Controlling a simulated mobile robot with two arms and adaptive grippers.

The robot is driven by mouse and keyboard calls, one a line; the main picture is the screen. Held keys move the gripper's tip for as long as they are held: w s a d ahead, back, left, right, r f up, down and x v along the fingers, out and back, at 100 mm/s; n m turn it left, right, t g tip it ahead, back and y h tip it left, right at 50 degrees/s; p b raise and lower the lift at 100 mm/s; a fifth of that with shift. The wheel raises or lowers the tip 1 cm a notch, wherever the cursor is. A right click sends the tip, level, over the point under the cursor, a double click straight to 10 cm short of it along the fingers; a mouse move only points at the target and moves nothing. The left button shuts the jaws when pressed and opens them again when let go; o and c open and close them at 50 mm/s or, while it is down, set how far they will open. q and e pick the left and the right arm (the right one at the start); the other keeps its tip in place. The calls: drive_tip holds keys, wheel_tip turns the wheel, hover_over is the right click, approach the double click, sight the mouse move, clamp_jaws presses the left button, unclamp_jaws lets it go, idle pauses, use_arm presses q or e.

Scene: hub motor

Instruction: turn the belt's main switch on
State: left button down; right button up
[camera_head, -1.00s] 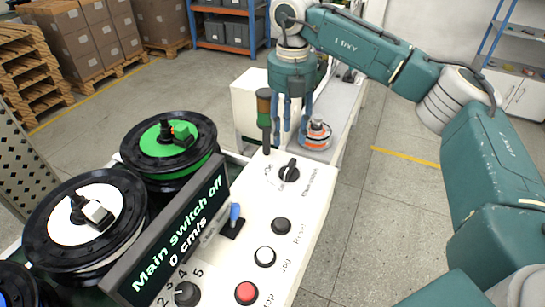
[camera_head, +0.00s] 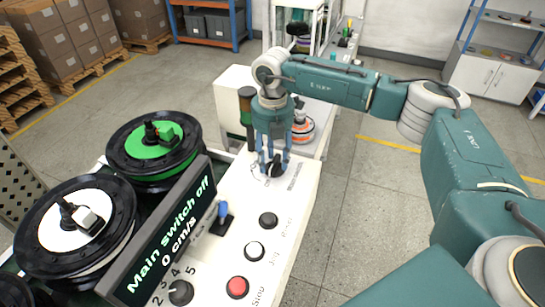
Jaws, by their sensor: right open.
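The main switch (camera_head: 278,169) is a black rotary knob at the far end of the white control panel (camera_head: 262,200). My right gripper (camera_head: 270,168) is open and points down, with its blue fingers at the knob. The fingers partly hide the knob, and I cannot tell whether they touch it. The display (camera_head: 165,240) reads "Main switch off" and "0 cm/s". My left gripper is not in view.
The panel also has a blue-tipped lever (camera_head: 223,212), black (camera_head: 268,220), white (camera_head: 254,250) and red (camera_head: 237,287) buttons, and a speed knob (camera_head: 181,292). A signal column (camera_head: 246,105) stands close behind the gripper. Reels (camera_head: 154,150) stand on the left.

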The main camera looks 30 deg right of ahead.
drive_tip(key=shift+c, duration=0.3)
clamp_jaws()
drive_tip(key=shift+m, duration=0.3)
drive_tip(key=shift+w+m+b, duration=0.1)
drive_tip(key=shift+m+b, duration=0.25)
drive_tip(key=shift+m, duration=0.55)
drive_tip(key=m, duration=0.3)
drive_tip(key=shift+d+m+b, duration=0.1)
drive_tip(key=shift+m+b, duration=0.2)
drive_tip(key=shift+b, duration=0.1)
drive_tip(key=m, duration=0.6)
drive_tip(key=shift+d+r, duration=0.1)
drive_tip(key=shift+d, duration=0.05)
drive_tip(key=m, duration=0.5)
drive_tip(key=shift+d+m, duration=0.15)
drive_tip(key=shift+m, duration=0.25)
